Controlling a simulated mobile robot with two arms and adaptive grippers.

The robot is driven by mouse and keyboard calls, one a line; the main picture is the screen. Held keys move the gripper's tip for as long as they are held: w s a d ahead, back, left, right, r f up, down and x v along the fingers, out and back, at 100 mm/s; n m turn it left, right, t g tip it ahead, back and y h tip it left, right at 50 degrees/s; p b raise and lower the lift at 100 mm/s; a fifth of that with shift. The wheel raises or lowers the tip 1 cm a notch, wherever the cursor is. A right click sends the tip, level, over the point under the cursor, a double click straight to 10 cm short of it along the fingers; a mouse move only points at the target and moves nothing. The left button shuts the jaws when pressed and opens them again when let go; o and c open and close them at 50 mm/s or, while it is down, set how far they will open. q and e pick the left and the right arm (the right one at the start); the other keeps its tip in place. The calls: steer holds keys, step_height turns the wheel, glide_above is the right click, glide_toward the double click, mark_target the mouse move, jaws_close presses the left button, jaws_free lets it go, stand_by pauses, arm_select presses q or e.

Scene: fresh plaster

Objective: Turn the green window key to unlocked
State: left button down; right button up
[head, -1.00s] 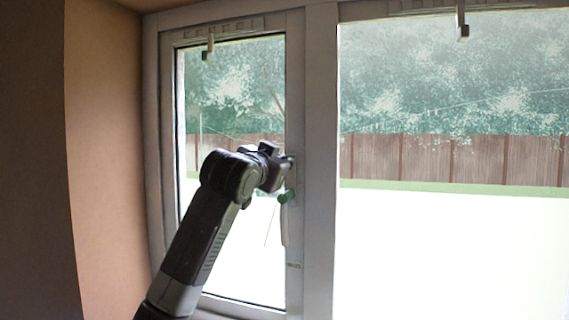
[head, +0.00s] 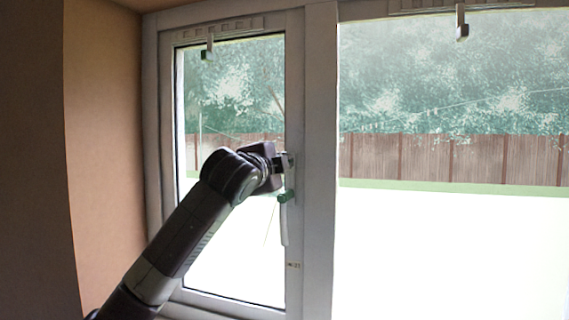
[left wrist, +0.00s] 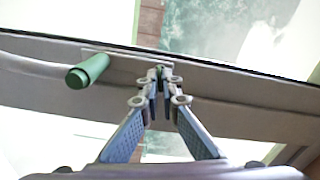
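The window handle (left wrist: 100,52) is a pale bar on the white sash frame, with a green cylinder (left wrist: 88,71) sticking out of it. The green cylinder also shows in the head view (head: 286,197), just below my left gripper (head: 284,162). In the left wrist view, my left gripper (left wrist: 160,76) has its fingertips drawn close together at the frame. A small green piece, seemingly the window key (left wrist: 161,69), shows between the tips and is mostly hidden by them. The green cylinder is apart from the fingers, to their left. My right gripper is in neither view.
The narrow left pane (head: 235,90) and the wide right pane (head: 450,90) are closed off by white frames. A brown wall (head: 105,150) stands at the left. Small latches (head: 462,30) hang at the top.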

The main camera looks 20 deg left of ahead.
arm_select(q)
steer(key=shift+m, duration=1.2)
steer(key=shift+d+f, duration=0.1)
steer(key=c, duration=2.2)
jaws_free()
steer(key=shift+s, duration=0.1)
steer(key=s, duration=1.2)
steer(key=shift+a, duration=0.2)
steer(key=shift+w, duration=0.1)
